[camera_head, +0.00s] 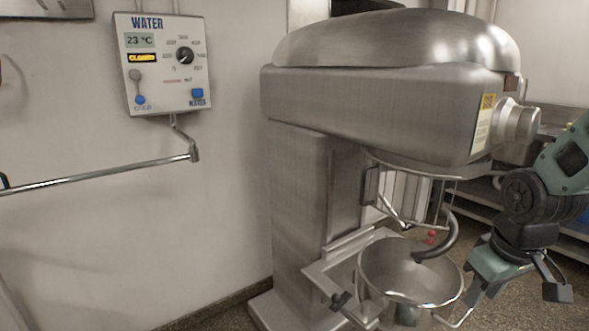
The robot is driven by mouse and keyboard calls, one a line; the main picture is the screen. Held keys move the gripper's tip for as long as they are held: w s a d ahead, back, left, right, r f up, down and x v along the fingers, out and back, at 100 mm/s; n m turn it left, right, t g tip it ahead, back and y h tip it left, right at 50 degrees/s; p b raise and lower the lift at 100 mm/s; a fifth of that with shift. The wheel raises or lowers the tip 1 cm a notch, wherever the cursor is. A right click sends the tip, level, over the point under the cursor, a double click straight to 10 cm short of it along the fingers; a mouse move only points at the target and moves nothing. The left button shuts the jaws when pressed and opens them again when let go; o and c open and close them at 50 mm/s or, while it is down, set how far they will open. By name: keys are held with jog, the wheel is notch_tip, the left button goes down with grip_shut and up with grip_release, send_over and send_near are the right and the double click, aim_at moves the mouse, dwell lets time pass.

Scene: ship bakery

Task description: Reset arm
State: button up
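My arm comes in from the right edge in the head view, with green and black links. My gripper (520,284) hangs at its lower end, to the right of the mixing bowl (375,265). A green part of it lies close to the bowl's right rim in the picture; I cannot tell whether they touch. A dark part sticks out at its right side. The fingertips do not show clearly, so I cannot tell whether it is open or shut. I see nothing held in it.
The big steel mixer (385,105) stands close to the arm, its hook (437,245) hanging over the bowl. A water panel (163,65) and a pipe (100,178) are on the left wall. Shelving (470,200) stands behind the arm. Floor shows at lower right.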

jog(key=s+a+r+n+g+p, duration=0.1)
jog(key=s+a+r+p, duration=0.3)
jog(key=s+a, duration=0.4)
jog(key=s+a+r+n+g+p, duration=0.1)
jog(key=s+a+r+n+p, duration=0.2)
jog(key=s+a+r, duration=0.3)
jog(key=s+a+p, duration=0.1)
jog(key=s+a, duration=0.1)
jog(key=a, duration=0.3)
jog(key=shift+a+r+n+y, duration=0.3)
jog(key=shift+a+n+y, duration=0.1)
